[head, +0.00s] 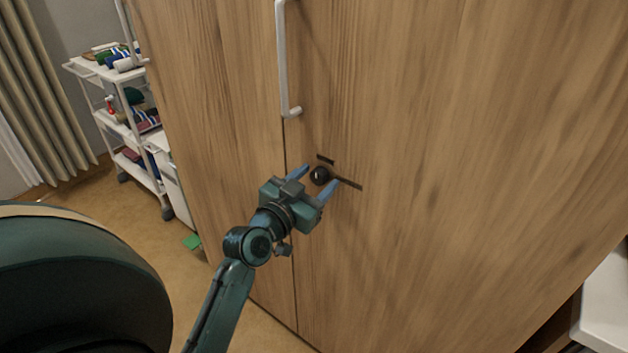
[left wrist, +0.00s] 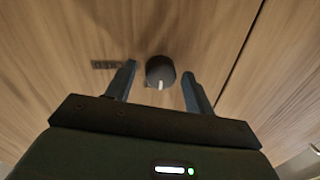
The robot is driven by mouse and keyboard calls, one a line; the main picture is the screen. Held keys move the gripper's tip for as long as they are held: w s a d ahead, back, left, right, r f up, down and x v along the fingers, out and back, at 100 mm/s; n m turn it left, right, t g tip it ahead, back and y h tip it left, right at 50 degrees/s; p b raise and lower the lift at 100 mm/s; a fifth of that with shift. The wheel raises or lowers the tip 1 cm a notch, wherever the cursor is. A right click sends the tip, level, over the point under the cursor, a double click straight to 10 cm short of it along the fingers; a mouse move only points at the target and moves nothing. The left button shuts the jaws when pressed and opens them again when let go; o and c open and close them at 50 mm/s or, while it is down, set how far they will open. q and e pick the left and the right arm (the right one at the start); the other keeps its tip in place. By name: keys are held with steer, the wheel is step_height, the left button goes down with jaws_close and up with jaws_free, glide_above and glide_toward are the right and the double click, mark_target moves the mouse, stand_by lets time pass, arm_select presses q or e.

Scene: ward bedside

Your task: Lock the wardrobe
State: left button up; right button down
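The wooden wardrobe (head: 440,130) fills the middle and right of the head view, its doors closed along a vertical seam. A dark round lock knob (head: 320,175) with a pale mark sits on the right door near the seam, below a white handle (head: 284,60). In the left wrist view the knob (left wrist: 160,72) shows between the fingertips, its pale mark toward the gripper. My left gripper (head: 317,180) is open, with its blue fingers on either side of the knob; it also shows in the left wrist view (left wrist: 160,85). Contact with the knob cannot be told. My right gripper is not in view.
Dark markings (head: 348,183) lie beside the knob. A white trolley (head: 135,130) with several items on its shelves stands left of the wardrobe. A small green item (head: 192,242) lies on the floor. A white surface (head: 606,305) is at the lower right.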

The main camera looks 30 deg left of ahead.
arm_select(q)
steer(key=c, duration=0.9)
steer(key=shift+m, duration=0.3)
steer(key=m+p, duration=0.1)
steer(key=m, duration=0.2)
steer(key=shift+m, duration=0.4)
steer(key=m+p, duration=0.1)
steer(key=m, duration=0.3)
steer(key=shift+m+t+p, duration=0.3)
steer(key=m+h+p, duration=0.1)
steer(key=m, duration=0.4)
steer(key=shift+f+m+h, duration=0.1)
steer(key=shift+m+h, duration=0.2)
steer(key=shift+m, duration=2.1)
